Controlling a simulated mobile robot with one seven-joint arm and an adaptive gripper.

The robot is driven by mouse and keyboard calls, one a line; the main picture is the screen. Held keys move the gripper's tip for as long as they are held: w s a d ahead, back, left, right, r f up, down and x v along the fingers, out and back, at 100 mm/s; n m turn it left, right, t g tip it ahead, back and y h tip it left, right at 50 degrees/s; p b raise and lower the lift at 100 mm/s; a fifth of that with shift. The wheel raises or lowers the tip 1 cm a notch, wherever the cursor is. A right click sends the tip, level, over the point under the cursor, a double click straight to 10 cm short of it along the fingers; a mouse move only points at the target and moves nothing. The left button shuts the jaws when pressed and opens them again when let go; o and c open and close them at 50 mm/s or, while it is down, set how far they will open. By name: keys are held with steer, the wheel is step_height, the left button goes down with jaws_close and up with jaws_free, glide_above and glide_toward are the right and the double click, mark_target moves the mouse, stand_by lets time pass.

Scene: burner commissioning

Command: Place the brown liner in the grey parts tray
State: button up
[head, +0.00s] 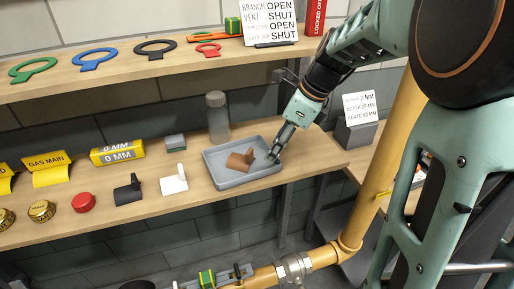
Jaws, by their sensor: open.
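The brown liner (238,161) lies in the grey parts tray (226,182), on its floor near the middle. It looks like a short cylinder on its side with a small tab. My gripper (273,157) points down over the tray's right part, just right of the liner. It is open, and a small gap seems to separate it from the liner. The fingertips are small in this view, so I cannot tell whether they touch the tray.
A clear grey cylinder (217,117) stands behind the tray. A white part (174,181), a black part (128,190) and a red cap (83,202) stand to the left on the wooden shelf (120,214). A yellow pipe (376,175) rises at right. An upper shelf (120,68) holds coloured rings.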

steer(key=s+d, duration=0.2)
steer(key=d, duration=0.4)
steer(key=shift+s+b, duration=0.3)
steer(key=shift+b, duration=0.15)
